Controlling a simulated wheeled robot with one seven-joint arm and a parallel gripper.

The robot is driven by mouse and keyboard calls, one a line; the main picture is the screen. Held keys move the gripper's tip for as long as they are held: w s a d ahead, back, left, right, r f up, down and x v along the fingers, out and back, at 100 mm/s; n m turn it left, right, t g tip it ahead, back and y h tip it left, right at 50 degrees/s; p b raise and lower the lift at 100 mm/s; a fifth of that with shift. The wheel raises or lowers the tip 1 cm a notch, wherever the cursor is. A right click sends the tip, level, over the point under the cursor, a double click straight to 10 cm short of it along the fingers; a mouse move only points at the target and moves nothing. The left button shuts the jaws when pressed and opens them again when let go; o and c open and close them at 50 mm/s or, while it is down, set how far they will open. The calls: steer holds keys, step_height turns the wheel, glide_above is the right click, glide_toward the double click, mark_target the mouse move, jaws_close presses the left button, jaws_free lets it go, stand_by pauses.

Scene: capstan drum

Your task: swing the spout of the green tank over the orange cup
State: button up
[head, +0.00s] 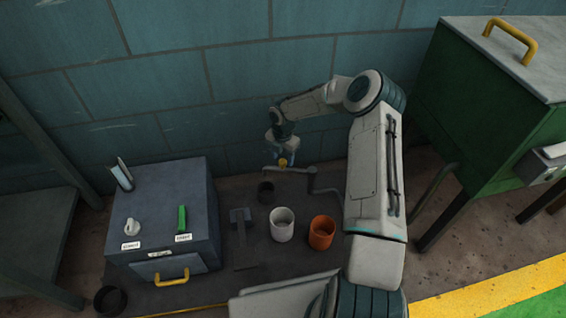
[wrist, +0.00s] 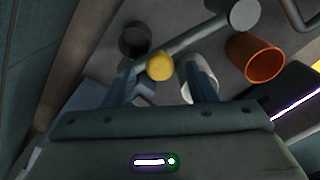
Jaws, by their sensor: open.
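The green tank (head: 480,110) stands at the right of the head view. Its grey spout (head: 300,171) reaches left from an upright pivot and carries a yellow knob (head: 283,162) near its free end. The spout also crosses the wrist view (wrist: 205,37). The orange cup (head: 321,233) stands on the floor plate, nearer the camera than the spout; it shows at right in the wrist view (wrist: 255,58). The spout's free end is on the dark cup's side, away from the orange cup. My gripper (wrist: 160,70) is open, its fingers on either side of the yellow knob (wrist: 159,66); contact is unclear.
A white cup (head: 282,225) stands left of the orange one. A dark cup (head: 265,192) stands farther back. A blue-grey box (head: 165,220) with a yellow handle is at left, with a T-shaped dark piece (head: 241,235) beside it. A tiled wall (head: 220,90) closes the back.

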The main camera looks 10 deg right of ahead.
steer(key=shift+f, duration=0.7)
jaws_close()
steer(key=shift+s+r, duration=0.1)
